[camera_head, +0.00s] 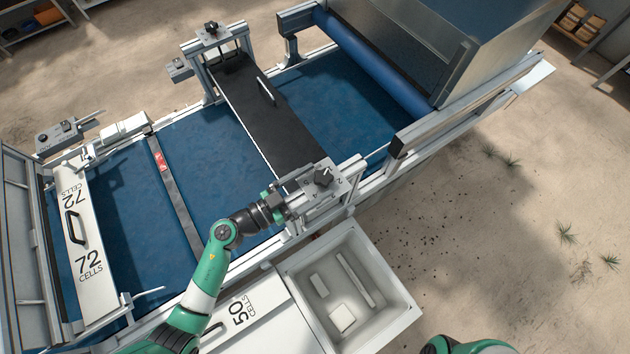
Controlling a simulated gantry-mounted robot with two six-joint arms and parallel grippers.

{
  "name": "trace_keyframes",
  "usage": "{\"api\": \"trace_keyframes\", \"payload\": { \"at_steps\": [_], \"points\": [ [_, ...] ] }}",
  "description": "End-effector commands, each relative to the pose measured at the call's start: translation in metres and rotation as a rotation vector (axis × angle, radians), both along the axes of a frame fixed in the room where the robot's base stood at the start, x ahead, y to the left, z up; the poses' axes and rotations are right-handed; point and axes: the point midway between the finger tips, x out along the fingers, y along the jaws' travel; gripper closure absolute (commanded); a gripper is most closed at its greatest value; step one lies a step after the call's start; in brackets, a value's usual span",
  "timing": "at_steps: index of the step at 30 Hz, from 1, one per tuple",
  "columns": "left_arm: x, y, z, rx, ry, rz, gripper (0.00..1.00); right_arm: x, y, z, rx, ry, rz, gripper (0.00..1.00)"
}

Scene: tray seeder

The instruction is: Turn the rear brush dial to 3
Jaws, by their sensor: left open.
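A black dial (324,178) sits on a grey plate (345,171) with small numerals at the near end of the dark brush cover (270,112). Its pointer setting is too small to read. A second black knob (212,28) stands on a frame at the cover's far end. I cannot tell from the labels which is the rear dial. My left gripper (282,205) is open, just left of the near dial, beside its plate; its fingertips are partly hard to make out. My right gripper is out of view.
The blue belt (215,150) runs under the cover. A metal hopper (400,45) with a blue roller (372,65) stands at upper right. A white "72 cells" plate (85,235) lies left. A white bin (390,300) with loose pieces stands below the dial.

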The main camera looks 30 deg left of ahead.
Motion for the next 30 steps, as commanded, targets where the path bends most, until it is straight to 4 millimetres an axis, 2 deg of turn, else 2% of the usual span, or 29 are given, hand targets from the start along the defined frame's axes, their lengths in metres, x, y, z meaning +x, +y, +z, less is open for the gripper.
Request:
{"api": "trace_keyframes", "payload": {
  "at_steps": [10, 24, 30],
  "points": [
    [0.0064, -0.0035, 0.0005, 0.0, 0.0, 0.0, 0.1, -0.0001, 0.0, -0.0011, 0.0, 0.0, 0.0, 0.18],
    [0.0061, -0.0034, 0.0005, 0.0, 0.0, 0.0, 0.95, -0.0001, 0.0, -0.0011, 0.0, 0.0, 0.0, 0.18],
    [0.0064, -0.003, 0.0009, 0.0, 0.0, -0.009, 0.96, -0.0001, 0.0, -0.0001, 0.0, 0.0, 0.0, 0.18]
  ]
}}
